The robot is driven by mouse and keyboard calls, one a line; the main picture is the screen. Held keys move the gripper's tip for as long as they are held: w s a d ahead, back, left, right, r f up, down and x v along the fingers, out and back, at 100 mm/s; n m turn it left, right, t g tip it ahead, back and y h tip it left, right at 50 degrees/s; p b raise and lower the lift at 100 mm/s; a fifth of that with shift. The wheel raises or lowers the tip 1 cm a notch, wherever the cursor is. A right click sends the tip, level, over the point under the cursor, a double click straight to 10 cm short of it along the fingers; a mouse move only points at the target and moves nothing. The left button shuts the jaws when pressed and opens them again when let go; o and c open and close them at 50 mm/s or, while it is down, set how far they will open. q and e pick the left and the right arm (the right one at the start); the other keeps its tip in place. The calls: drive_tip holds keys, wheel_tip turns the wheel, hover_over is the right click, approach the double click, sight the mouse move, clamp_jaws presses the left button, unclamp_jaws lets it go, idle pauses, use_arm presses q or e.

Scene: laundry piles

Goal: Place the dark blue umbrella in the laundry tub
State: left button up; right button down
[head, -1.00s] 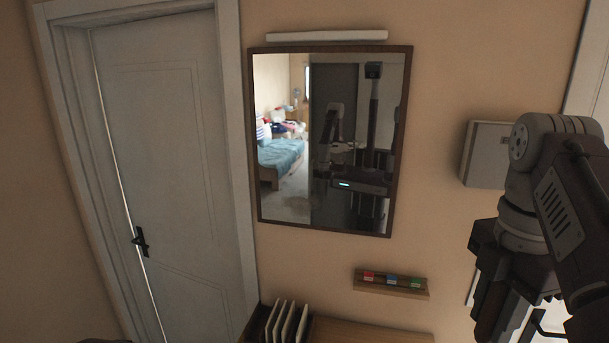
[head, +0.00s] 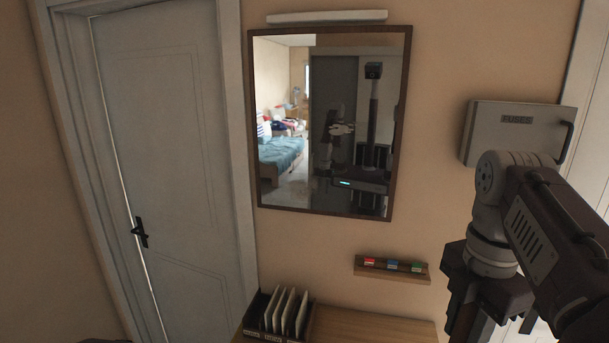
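No dark blue umbrella and no laundry tub can be made out in the head view. My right arm comes in from the right side, and part of its gripper (head: 487,310) shows at the lower right, pointing down. Its fingertips are cut off or hidden, so I cannot see whether it is open or holds anything. My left gripper is not in the head view.
A closed white door (head: 165,150) is at left. A mirror (head: 335,120) reflects a bed and my own body. A fuse box (head: 517,132) is on the wall behind my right arm. Below are a small wall shelf (head: 392,269) and a wooden tabletop (head: 375,328) with a file rack (head: 280,315).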

drive_tip(key=w+a+f+m+b, duration=0.1)
drive_tip(key=f+m, duration=0.6)
drive_tip(key=f, duration=0.7)
drive_tip(key=w+a+f+m+b, duration=0.2)
drive_tip(key=f+m+b, duration=0.3)
drive_tip(key=f, duration=0.9)
drive_tip(key=w+a+f+m+b, duration=0.2)
drive_tip(key=w+f+m+b, duration=0.2)
drive_tip(key=f+m, duration=0.5)
wheel_tip(320, 180, down, 6)
drive_tip(key=shift+f, duration=0.1)
drive_tip(key=shift+w+a, duration=0.15)
